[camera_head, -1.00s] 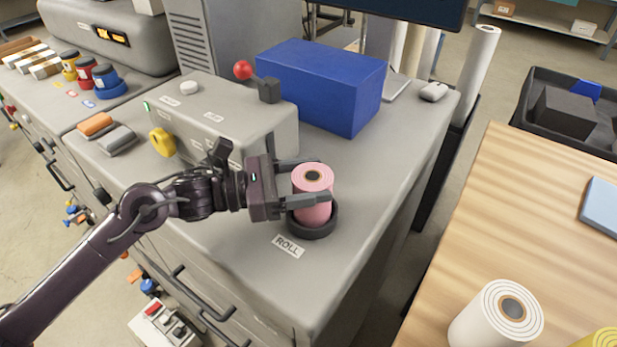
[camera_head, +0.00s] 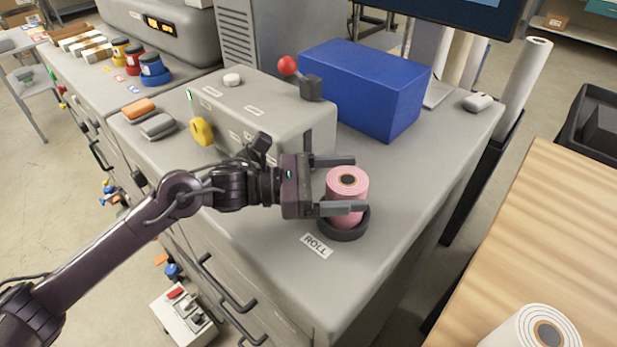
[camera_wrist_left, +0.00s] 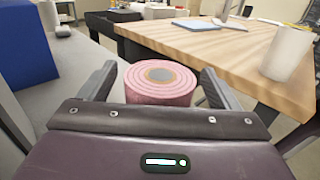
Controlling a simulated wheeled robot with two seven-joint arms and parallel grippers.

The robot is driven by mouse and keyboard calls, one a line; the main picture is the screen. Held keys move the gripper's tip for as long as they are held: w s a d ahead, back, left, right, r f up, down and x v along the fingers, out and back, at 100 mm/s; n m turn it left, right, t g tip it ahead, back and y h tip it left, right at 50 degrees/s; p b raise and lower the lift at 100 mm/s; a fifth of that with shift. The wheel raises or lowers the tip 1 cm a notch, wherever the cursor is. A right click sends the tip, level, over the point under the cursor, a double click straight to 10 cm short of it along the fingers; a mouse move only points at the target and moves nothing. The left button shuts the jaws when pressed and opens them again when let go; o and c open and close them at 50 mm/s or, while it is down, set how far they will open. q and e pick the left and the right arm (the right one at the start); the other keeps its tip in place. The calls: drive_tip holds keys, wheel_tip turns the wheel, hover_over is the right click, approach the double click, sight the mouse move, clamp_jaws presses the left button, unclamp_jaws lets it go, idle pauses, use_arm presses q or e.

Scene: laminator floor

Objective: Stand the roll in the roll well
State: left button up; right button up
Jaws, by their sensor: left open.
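The pink roll (camera_head: 347,184) stands upright in the dark round roll well (camera_head: 343,232), beside the ROLL label on the grey cabinet top. My left gripper (camera_head: 336,186) is open, with one finger on each side of the roll; in the head view the near finger passes in front of it. The left wrist view shows the roll (camera_wrist_left: 160,82) between the two spread fingers, with a gap on each side. The roll's lower end is hidden by the well's rim. My right gripper is not in view.
A grey machine (camera_head: 265,115) with a red-knobbed lever stands behind my left gripper, and a blue box (camera_head: 365,88) behind that. A wooden table (camera_head: 540,220) with a white roll (camera_head: 535,328) is at right. The cabinet top right of the well is clear.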

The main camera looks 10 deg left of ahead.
use_arm(q)
drive_tip(key=shift+r+p, duration=0.45)
drive_tip(key=shift+r, duration=0.05)
drive_tip(key=shift+s+a+f+b, duration=0.1)
drive_tip(key=shift+a+f+b, duration=0.5)
drive_tip(key=shift+a+b, duration=0.35)
drive_tip(key=b+v, duration=0.4)
drive_tip(key=v, duration=0.6)
drive_tip(key=shift+r, duration=0.3)
drive_tip(key=shift+s, duration=0.1)
